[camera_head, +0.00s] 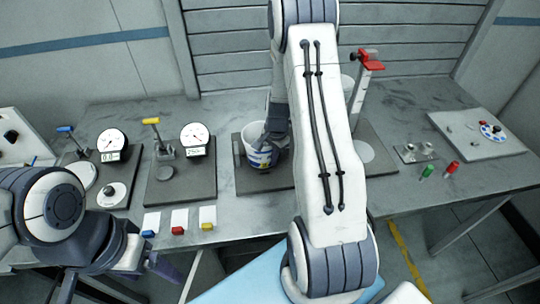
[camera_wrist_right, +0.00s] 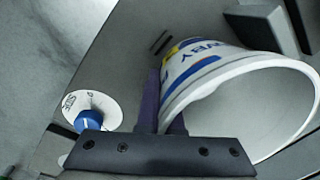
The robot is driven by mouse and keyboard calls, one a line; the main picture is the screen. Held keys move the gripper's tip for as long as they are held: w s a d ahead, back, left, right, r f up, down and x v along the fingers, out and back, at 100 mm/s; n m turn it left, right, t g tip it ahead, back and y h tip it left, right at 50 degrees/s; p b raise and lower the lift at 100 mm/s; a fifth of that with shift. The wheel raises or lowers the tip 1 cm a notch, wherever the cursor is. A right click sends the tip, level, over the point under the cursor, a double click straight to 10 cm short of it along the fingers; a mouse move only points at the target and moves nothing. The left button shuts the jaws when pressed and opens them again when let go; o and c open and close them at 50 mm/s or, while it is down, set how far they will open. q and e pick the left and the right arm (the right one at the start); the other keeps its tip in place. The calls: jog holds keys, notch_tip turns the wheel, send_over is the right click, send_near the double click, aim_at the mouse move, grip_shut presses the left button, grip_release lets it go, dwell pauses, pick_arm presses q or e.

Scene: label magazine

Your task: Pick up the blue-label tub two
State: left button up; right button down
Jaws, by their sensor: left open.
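The white tub with a blue-and-yellow label (camera_head: 258,157) is at the middle of the table, over a dark plate (camera_head: 285,176). In the right wrist view the tub (camera_wrist_right: 195,62) is large and tilted, its open mouth toward the lower right. My right gripper (camera_head: 277,134) is at the tub's right side in the head view. In the right wrist view its purple fingers (camera_wrist_right: 165,115) are close together at the tub's wall near the rim and look shut on it. Whether the tub touches the plate is unclear. My left gripper (camera_head: 122,278) is open at the lower left, away from the tub.
Two dial gauges (camera_head: 193,139) (camera_head: 112,144) stand left of the tub. Three label cards (camera_head: 179,220) lie at the front edge. Behind my right arm are a red-topped stand (camera_head: 362,85) and a partly hidden white cup (camera_head: 347,84). Small green (camera_head: 427,171) and red (camera_head: 451,167) pieces are right.

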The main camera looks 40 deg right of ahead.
jog(key=r+b, duration=0.1)
jog(key=r, duration=0.1)
jog(key=s+r, duration=0.1)
jog(key=r, duration=0.1)
jog(key=shift+r+b, duration=0.1)
jog(key=shift+b, duration=0.25)
jog(key=s+r+b, duration=0.2)
jog(key=s+r, duration=0.4)
jog(key=s, duration=0.4)
jog(key=shift+s+r, duration=0.3)
jog(key=shift+s, duration=0.1)
